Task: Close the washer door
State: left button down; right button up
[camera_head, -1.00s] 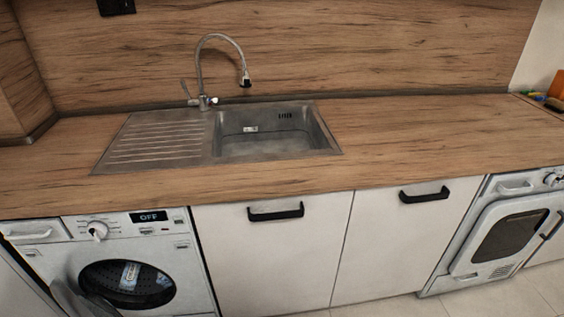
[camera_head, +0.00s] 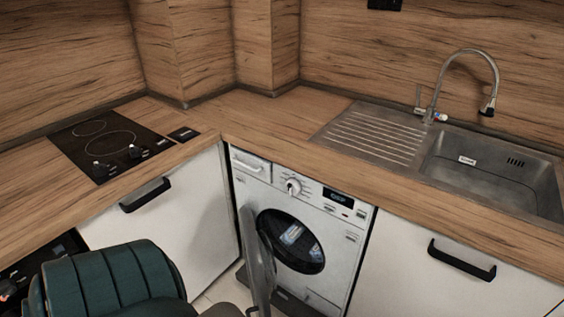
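The white washer (camera_head: 325,219) stands under the counter near the corner, with a dial and a small display on its front. Its round dark drum opening (camera_head: 291,241) is in plain view, with something pale and blue inside. The washer door (camera_head: 262,268) stands open, swung out to the left of the opening and seen almost edge-on. Its lower part runs towards the bottom of the picture. Neither of my grippers is in view.
A dark green padded chair (camera_head: 110,278) stands at the lower left, close to the open door. Wooden counters carry a black hob (camera_head: 108,143) and a metal sink (camera_head: 480,165). White cabinets (camera_head: 180,225) flank the washer. A little floor shows between chair and washer.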

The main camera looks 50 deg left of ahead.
aim_at(260, 293)
jog(key=k+j+u, duration=0.15)
jog(key=u, duration=0.3)
jog(key=k+j+u, duration=0.15)
jog(key=u, duration=0.3)
jog(key=k+j+u, duration=0.1)
jog(key=j+u, duration=0.25)
jog(key=u, duration=0.15)
